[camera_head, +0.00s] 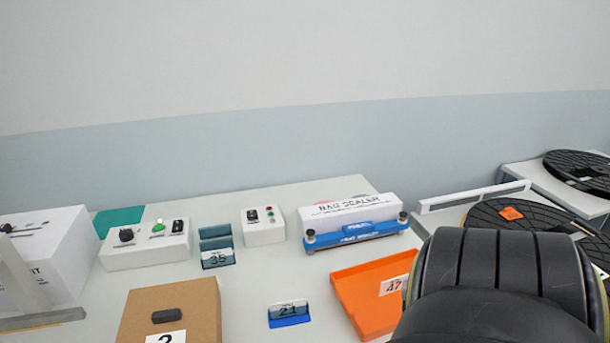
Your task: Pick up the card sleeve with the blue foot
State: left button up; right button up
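The card sleeve with the blue foot (289,313) stands upright on the white table, near the bottom middle of the head view. It holds a card with a dark printed number that looks like 21 or 24. Another card sleeve (218,258), with a card marked 35 and a dark foot, stands farther back to the left. Neither of my grippers shows in the head view, so their opening and contents are hidden.
An orange tray (352,296) lies right of the blue-footed sleeve, and a cardboard box (201,302) stands left. The bag sealer (350,212) and small control boxes (146,252) stand behind. Black reels (500,212) are at right. Bare table surrounds the sleeve.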

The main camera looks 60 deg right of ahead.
aim_at(289, 312)
jog(key=z, duration=1.75)
